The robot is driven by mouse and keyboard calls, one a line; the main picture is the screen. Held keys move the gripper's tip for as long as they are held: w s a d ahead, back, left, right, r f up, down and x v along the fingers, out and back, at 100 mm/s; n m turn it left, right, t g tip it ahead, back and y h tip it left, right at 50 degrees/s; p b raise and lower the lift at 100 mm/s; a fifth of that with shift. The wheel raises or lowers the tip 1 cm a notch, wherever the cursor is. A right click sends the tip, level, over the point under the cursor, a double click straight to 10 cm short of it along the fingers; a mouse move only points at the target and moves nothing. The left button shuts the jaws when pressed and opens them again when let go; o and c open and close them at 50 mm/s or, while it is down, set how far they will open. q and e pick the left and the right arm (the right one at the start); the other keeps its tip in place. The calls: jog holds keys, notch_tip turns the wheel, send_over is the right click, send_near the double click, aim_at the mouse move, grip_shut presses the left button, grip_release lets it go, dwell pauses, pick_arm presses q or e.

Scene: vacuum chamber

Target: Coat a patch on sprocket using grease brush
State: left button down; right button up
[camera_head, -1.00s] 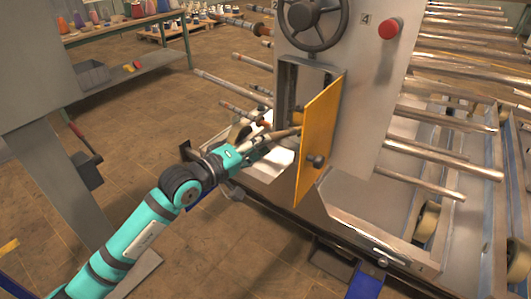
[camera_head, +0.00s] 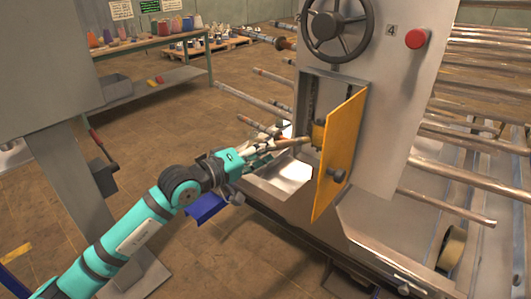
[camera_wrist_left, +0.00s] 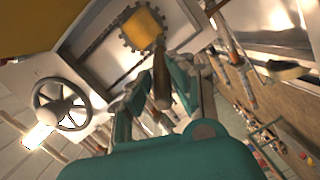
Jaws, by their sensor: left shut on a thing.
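The sprocket (camera_wrist_left: 128,41) shows in the wrist view as a dark toothed rim behind a yellow square face, inside the machine's opening. In the head view a small yellow part of it (camera_head: 318,133) shows behind the open door. My left gripper (camera_head: 268,150) is shut on the grease brush (camera_head: 290,144), a stick with a brownish handle. In the wrist view the brush (camera_wrist_left: 161,82) points from between my fingers (camera_wrist_left: 160,95) toward the sprocket's lower right edge. I cannot tell whether its tip touches the sprocket. My right gripper is not in view.
The yellow door (camera_head: 340,155) stands open just right of the brush. A handwheel (camera_head: 337,28) and red button (camera_head: 416,39) sit above on the grey panel. Long rods stick out on both sides. A bench (camera_head: 155,45) with colored containers stands at back left.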

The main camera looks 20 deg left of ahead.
pick_arm(q)
jog(key=shift+s+d+f+b+v, duration=0.15)
jog(key=shift+b+v, duration=0.15)
jog(key=shift+v, duration=0.6)
jog(key=shift+d+b+v, duration=0.1)
jog(key=shift+b+v, duration=0.25)
jog(key=shift+v, duration=0.6)
jog(key=shift+s+d+f+b+v, duration=0.15)
jog(key=shift+b+v, duration=0.15)
jog(key=shift+v, duration=0.6)
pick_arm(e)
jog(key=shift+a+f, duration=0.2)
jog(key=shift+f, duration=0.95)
pick_arm(q)
jog(key=b+v, duration=0.3)
jog(key=shift+d+f, duration=0.1)
jog(key=shift+d, duration=0.05)
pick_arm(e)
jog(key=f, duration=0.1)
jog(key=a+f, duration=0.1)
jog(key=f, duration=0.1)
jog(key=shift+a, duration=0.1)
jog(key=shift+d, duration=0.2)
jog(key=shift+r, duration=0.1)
